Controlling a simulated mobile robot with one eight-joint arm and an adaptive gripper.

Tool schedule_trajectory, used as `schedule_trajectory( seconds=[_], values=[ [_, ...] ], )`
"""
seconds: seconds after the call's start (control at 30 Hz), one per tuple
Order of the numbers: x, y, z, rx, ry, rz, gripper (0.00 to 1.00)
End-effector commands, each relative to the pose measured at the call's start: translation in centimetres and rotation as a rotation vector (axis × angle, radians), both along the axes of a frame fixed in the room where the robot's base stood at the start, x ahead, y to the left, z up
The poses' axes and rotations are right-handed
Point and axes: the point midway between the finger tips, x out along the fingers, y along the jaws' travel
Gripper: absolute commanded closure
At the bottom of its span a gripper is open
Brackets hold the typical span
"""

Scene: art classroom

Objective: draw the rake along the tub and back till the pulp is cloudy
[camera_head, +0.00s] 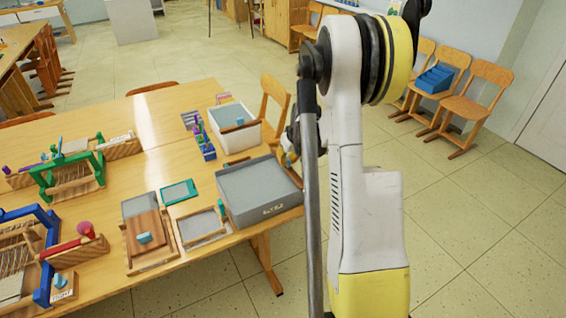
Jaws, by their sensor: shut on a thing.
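A wide grey tub (262,211) with a label on its front stands at the table's right corner. Its contents look flat and grey; I cannot tell how cloudy they are. A white tub (251,138) with grey contents stands behind it, a wooden bar with a blue piece lying across it. My gripper (289,157) is at the grey tub's back right corner, partly hidden by my arm. It is shut on a small light-brown piece, seemingly the rake's handle. The rest of the rake is hidden or too small to make out.
On the table (100,265), a wooden frame (201,226), a teal-edged screen (179,191) and a wooden board with a blue block (144,238) lie left of the grey tub. Green (68,178) and blue (48,258) looms stand farther left. A chair (274,101) stands behind.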

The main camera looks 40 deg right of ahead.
Motion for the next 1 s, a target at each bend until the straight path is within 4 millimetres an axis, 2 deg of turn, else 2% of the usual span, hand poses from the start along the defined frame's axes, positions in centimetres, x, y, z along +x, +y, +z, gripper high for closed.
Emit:
schedule_trajectory(
  seconds=[0.2, 0.23, 0.3, 0.67, 0.77, 1.0],
  values=[
    [-0.1, -0.4, 0.0, -0.006, 0.000, -0.004, 1.00],
    [-0.1, -0.4, 0.0, -0.006, 0.000, -0.005, 0.86],
    [-0.1, -0.4, 0.0, -0.006, 0.001, -0.004, 0.66],
    [-0.1, -0.2, 0.3, -0.004, 0.000, -0.003, 0.66],
    [-0.6, -0.1, 1.4, -0.004, 0.000, -0.003, 0.66],
    [-2.6, 0.4, 6.2, -0.004, 0.000, -0.004, 0.66]
  ],
)
